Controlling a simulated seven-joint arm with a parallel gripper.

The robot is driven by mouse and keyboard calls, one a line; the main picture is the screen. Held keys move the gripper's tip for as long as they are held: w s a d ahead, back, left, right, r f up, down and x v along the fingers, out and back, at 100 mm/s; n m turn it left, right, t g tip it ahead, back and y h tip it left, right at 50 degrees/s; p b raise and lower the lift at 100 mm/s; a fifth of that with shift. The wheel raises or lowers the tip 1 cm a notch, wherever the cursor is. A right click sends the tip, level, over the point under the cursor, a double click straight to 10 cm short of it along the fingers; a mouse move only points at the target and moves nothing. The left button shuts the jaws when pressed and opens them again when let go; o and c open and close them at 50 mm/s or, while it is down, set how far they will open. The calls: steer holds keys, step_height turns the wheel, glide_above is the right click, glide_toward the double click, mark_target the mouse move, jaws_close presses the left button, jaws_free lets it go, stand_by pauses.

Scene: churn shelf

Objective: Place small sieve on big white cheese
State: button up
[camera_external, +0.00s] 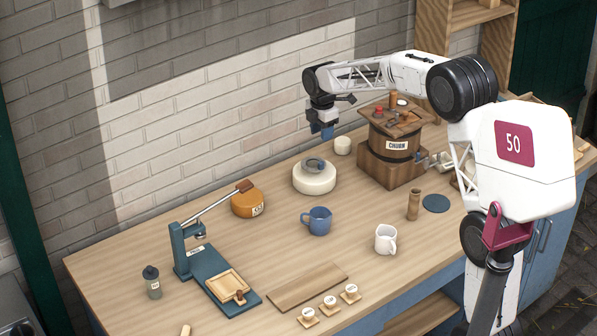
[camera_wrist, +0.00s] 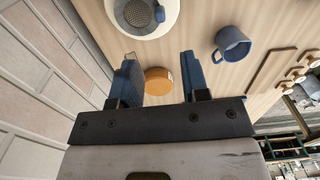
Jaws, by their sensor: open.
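The big white cheese (camera_external: 314,184) stands on the table near the wall, left of the wooden churn. The small grey sieve (camera_external: 315,164) lies on top of it. In the wrist view the cheese (camera_wrist: 123,16) is at the top edge, partly cut off, with the mesh of the sieve (camera_wrist: 137,13) and its dark handle on it. My gripper (camera_external: 326,134) is above and slightly right of the cheese, apart from it and the sieve. Its two blue fingers (camera_wrist: 160,62) are spread, with nothing held between them.
The churn (camera_external: 388,145) carries a board with small items. An orange cheese (camera_external: 248,204), a blue mug (camera_external: 317,221), a white mug (camera_external: 386,239) and a brown cylinder (camera_external: 414,205) stand around. A blue press (camera_external: 215,270) is front left. Wood between them is clear.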

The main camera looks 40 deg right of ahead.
steer(key=s+a+r+m, duration=0.1)
steer(key=s+r+m, duration=0.2)
steer(key=s, duration=0.5)
steer(key=s+a+r+m+t, duration=0.1)
steer(key=s+a+r+m, duration=0.15)
steer(key=s, duration=0.65)
steer(key=s+a+r+m, duration=0.1)
steer(key=s+r+m, duration=0.25)
steer(key=s, duration=0.45)
steer(key=s+a+f+m, duration=0.1)
steer(key=s+m, duration=0.3)
steer(key=s, duration=0.9)
steer(key=s+a+f+m+t, duration=0.1)
steer(key=s+m, duration=0.4)
steer(key=s, duration=0.8)
steer(key=shift+s+f+t, duration=0.3)
steer(key=shift+f, duration=0.6)
